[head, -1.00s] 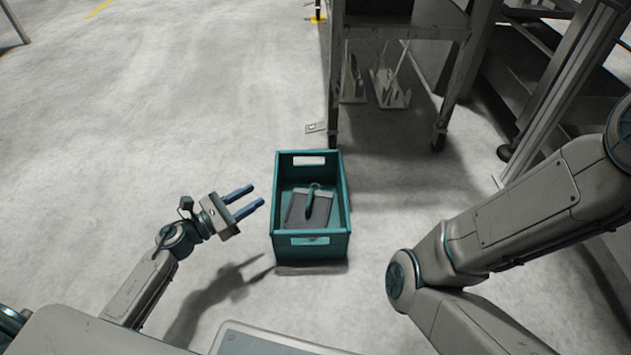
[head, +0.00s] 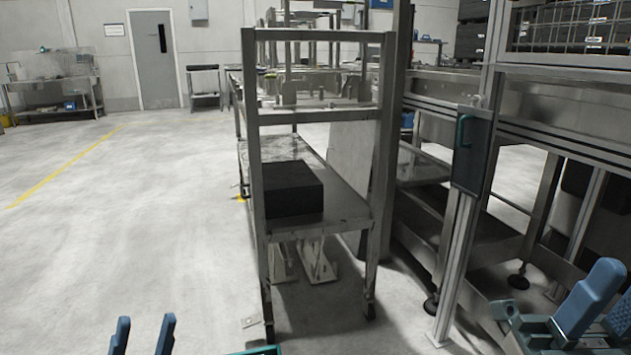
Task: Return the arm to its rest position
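My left gripper (head: 143,338) shows at the bottom left of the head view. Only its two blue fingertips are in the picture; they point up, stand well apart and have nothing between them. The rest of the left arm is below the picture. My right gripper (head: 604,308) is at the bottom right corner, close to the camera, with thick blue fingers partly cut off by the picture edge.
A teal crate's rim (head: 262,351) just shows at the bottom edge, right of the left gripper. A metal rack (head: 345,203) bearing a black box (head: 289,192) stands in the middle. A frame post (head: 455,265) rises at right. The floor at left is clear.

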